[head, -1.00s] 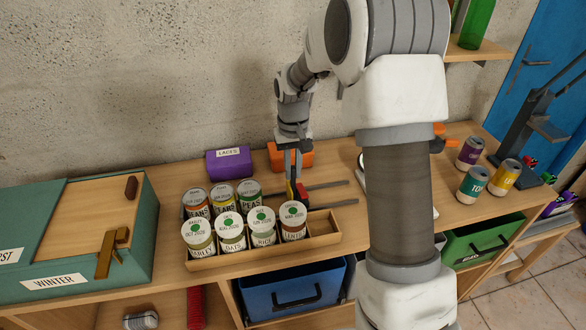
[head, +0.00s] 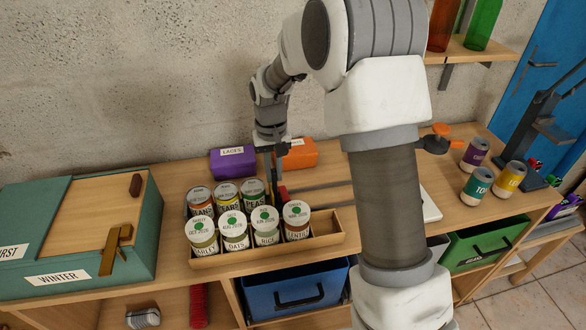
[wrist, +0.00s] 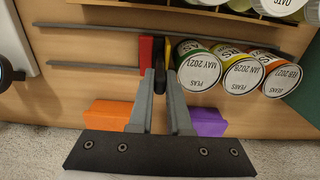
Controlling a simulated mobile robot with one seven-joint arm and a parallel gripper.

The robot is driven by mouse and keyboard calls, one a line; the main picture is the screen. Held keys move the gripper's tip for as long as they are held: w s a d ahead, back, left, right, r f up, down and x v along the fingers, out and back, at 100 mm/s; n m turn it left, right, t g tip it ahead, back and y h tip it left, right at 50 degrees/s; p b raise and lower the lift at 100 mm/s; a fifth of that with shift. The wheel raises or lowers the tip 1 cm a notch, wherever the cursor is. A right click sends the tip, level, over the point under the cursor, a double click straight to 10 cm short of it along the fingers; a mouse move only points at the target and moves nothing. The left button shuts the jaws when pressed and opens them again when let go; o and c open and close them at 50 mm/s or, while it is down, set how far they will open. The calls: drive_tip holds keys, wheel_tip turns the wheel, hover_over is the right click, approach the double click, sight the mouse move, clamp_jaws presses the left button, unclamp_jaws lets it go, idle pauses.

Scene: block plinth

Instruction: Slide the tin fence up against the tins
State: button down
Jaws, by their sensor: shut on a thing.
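The tin fence (wrist: 146,50) shows a red part and a yellow part, and sits by the dark rails right beside the peas tin (wrist: 201,68). Its red part also shows in the head view (head: 282,193). My gripper (wrist: 164,70) is shut on the fence, with the fingers reaching down from above. Three tins stand in a row to the left of the fence in the head view: beans (head: 200,201), pears (head: 227,197) and peas (head: 253,193). The fingers partly hide the fence, so I cannot tell whether it touches the peas tin.
Several jars stand in a wooden rack (head: 326,239) in front of the tins. A purple box (head: 232,162) and an orange box (head: 298,154) lie behind, near the wall. A teal chest (head: 150,225) is at the left. The rails (head: 325,187) are bare to the right.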

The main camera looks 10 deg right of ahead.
drive_tip(key=a, duration=0.2)
drive_tip(key=shift+a, duration=0.35)
drive_tip(key=c, duration=0.9)
unclamp_jaws()
drive_tip(key=shift+o, duration=0.2)
wheel_tip(320, 180, up, 18)
drive_tip(key=p, duration=0.1)
drive_tip(key=shift+f, duration=0.25)
